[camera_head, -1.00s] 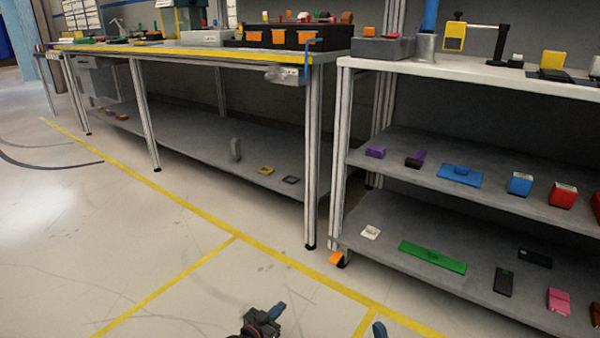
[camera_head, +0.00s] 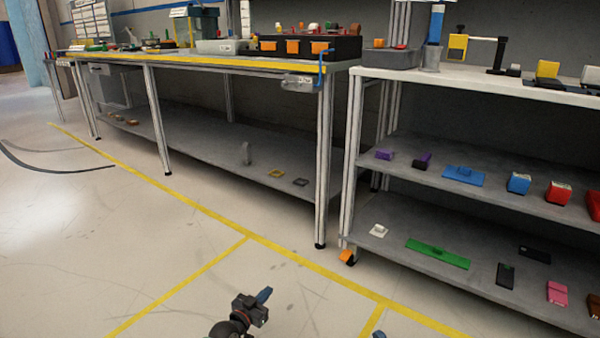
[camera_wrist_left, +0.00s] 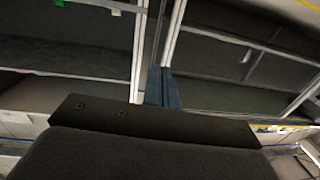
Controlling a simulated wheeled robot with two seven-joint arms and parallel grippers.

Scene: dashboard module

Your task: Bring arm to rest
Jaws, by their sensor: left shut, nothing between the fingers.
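My left gripper (camera_head: 264,296) shows at the bottom middle of the head view, black with blue fingers. It is above the bare floor, well apart from the bench and the shelf. In the left wrist view its blue fingers (camera_wrist_left: 162,88) are together with nothing between them. At the bottom edge of the head view, a small blue tip (camera_head: 378,334) shows right of the left gripper; it looks like part of my right gripper, and its jaws cannot be made out.
A long workbench (camera_head: 250,63) with black bins (camera_head: 300,48) stands ahead.

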